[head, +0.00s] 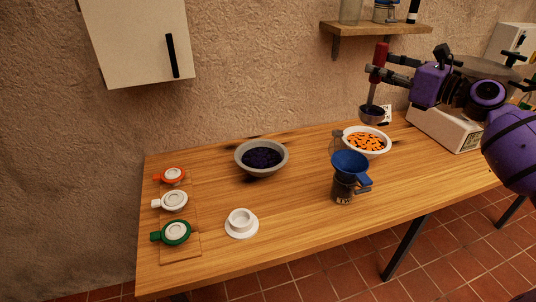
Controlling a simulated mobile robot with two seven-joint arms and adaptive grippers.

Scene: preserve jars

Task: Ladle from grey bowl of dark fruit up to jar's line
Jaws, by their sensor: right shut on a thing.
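The grey bowl (242,167) holds dark blue-purple fruit and stands on the left half of the table. A glass jar (343,193) stands to its right with a blue funnel (350,160) in its mouth. The jar looks dark inside low down; its line and exact level are too small to tell. My right gripper (377,72) is shut on the red-handled ladle (372,118), held upright with its cup down. Dark fruit shows in the cup. In the picture the cup is just above the white bowl's back rim, up and right of the funnel. My left gripper is out of view.
A white bowl (384,149) of orange pieces stands behind the jar, beside another clear glass thing (336,143). Clamp lids in orange (172,177), white (173,201) and green (176,233) lie at left. A white cup on a saucer (241,231) stands in front. A stove (447,126) is at right.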

